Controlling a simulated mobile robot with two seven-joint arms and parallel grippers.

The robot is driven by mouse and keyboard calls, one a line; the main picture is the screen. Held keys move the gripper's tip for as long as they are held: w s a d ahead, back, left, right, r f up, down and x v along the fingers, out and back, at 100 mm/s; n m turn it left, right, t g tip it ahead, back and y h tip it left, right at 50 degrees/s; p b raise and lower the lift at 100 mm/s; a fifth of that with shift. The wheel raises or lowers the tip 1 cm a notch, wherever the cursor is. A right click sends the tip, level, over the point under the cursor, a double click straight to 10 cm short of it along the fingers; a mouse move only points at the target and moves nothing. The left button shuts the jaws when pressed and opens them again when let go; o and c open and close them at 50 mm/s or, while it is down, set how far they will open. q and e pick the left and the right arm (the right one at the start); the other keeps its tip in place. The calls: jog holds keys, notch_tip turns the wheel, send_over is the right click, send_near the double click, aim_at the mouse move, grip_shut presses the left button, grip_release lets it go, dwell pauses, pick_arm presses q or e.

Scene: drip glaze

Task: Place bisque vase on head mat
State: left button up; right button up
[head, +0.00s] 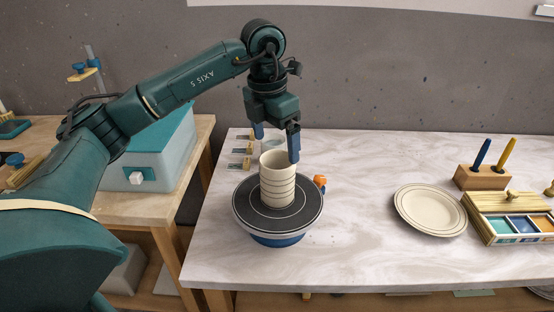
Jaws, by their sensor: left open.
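The bisque vase (278,184) is cream with thin dark rings around it. It stands upright on the dark round mat (243,203) that tops the turntable with the blue base (277,240). My left gripper (276,146) points down just above and behind the vase. Its fingers are apart, with one near the right side of the vase's rim and the other up to the left. I cannot tell whether a finger touches the rim. Nothing is held between them. My right gripper is not in view.
A cream plate (430,210) lies on the marble table (360,255) at right. A wooden holder (481,178) with two tools and a paint box (510,217) are farther right. An orange object (320,181) sits beside the turntable. The table between turntable and plate is clear.

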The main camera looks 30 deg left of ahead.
pick_arm(q)
jog(key=r, duration=0.3)
jog(key=shift+s+r, duration=0.2)
jog(key=shift+r, duration=0.05)
dwell(0.4)
